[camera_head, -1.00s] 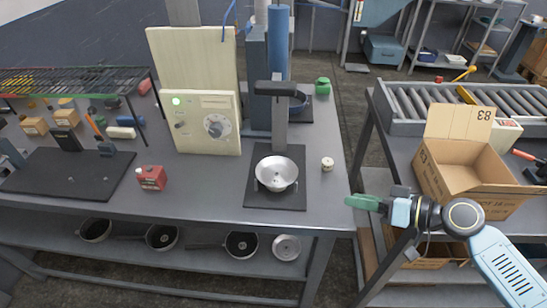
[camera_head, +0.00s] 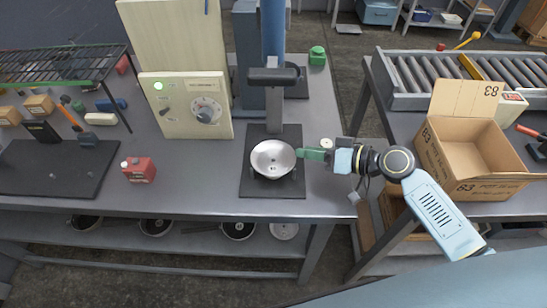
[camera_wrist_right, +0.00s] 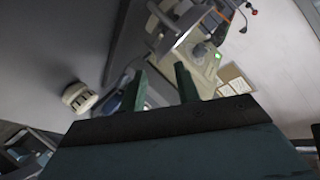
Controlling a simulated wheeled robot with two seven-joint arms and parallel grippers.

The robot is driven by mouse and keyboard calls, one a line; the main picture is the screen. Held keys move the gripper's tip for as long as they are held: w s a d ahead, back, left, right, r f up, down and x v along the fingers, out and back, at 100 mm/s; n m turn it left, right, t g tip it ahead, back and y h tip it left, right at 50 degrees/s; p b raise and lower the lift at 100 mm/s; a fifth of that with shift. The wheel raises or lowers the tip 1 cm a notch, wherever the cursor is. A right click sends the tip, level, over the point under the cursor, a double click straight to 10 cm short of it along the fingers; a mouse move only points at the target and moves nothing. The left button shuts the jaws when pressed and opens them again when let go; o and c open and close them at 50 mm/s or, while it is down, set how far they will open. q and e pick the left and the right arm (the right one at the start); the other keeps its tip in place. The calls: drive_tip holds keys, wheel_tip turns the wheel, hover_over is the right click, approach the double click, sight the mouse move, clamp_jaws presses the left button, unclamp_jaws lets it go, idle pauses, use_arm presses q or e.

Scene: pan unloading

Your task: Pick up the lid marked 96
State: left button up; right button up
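No 96 can be read in either view. A shallow silver round dish or lid (camera_head: 273,158) sits on the black plate of the press (camera_head: 283,78); small marks on it are too small to read. My right gripper (camera_head: 301,153) has its green fingers at the right rim of the silver piece; I cannot tell whether they touch it. In the right wrist view its two dark green fingers (camera_wrist_right: 160,82) stand apart with nothing clearly held between them. A cream, knob-like cylinder (camera_wrist_right: 80,97) is beside the fingers in that view. My left gripper is not in view.
A control box (camera_head: 187,104) with a green light stands left of the press. A red container (camera_head: 139,169) is on the table. Several round pans and a silver disc (camera_head: 284,230) are on the lower shelf. An open carton (camera_head: 470,150) marked 83 stands right, by a roller conveyor (camera_head: 470,80).

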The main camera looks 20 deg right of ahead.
sight(272, 159)
drive_tip(key=x, duration=0.4)
drive_tip(key=shift+w+a+f+p, duration=0.1)
drive_tip(key=shift+w+a+p, duration=0.15)
drive_tip(key=shift+p, duration=0.1)
drive_tip(key=shift+d, duration=0.1)
clamp_jaws()
